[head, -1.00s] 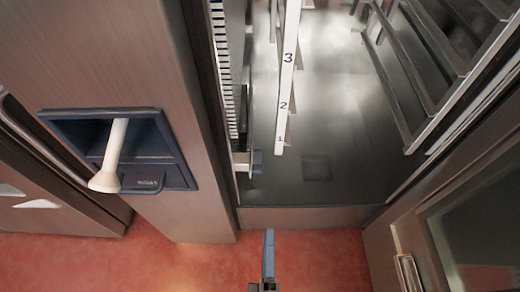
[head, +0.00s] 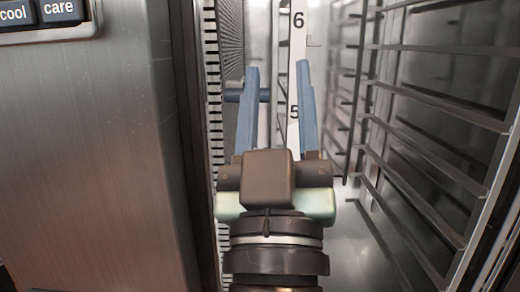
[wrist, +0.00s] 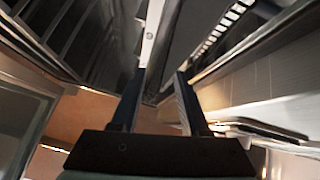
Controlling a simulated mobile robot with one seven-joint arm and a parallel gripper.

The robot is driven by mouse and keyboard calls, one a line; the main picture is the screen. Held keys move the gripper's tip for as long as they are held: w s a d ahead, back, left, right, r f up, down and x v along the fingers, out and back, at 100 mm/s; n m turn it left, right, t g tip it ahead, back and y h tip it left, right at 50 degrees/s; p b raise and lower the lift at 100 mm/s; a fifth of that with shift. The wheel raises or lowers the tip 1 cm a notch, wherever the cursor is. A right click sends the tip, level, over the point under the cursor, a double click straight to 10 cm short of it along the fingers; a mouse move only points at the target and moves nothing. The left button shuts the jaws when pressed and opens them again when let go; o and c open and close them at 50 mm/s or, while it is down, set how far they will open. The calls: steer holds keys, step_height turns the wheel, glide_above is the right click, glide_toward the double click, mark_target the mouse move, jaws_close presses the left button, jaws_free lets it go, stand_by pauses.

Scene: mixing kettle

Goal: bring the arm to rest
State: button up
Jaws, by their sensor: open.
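My gripper (head: 279,68) is in the middle of the head view, in front of the open steel cabinet. Its two blue fingers point up and stand well apart, with nothing between them. In the wrist view my gripper (wrist: 156,72) shows as two dark fingers, also apart and empty. Behind the fingers in the head view is a white numbered strip (head: 299,24) with 5 and 6 on it. I cannot tell whether the fingers touch anything.
Rack rails (head: 425,98) line the cabinet's right wall. A slotted strip (head: 212,110) runs up its left side. A brushed steel panel (head: 90,160) with dark buttons stands at the left. The cabinet's lower middle looks clear.

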steer(key=s+a+r+m+t+y, duration=0.1)
steer(key=s+a+r+m, duration=0.1)
steer(key=s+r, duration=0.5)
step_height(320, 180, up, 30)
steer(key=w+p, duration=0.1)
steer(key=p, duration=2.9)
steer(key=shift+d+r+p, duration=0.15)
steer(key=shift+r+p, duration=0.05)
steer(key=shift+p, duration=0.15)
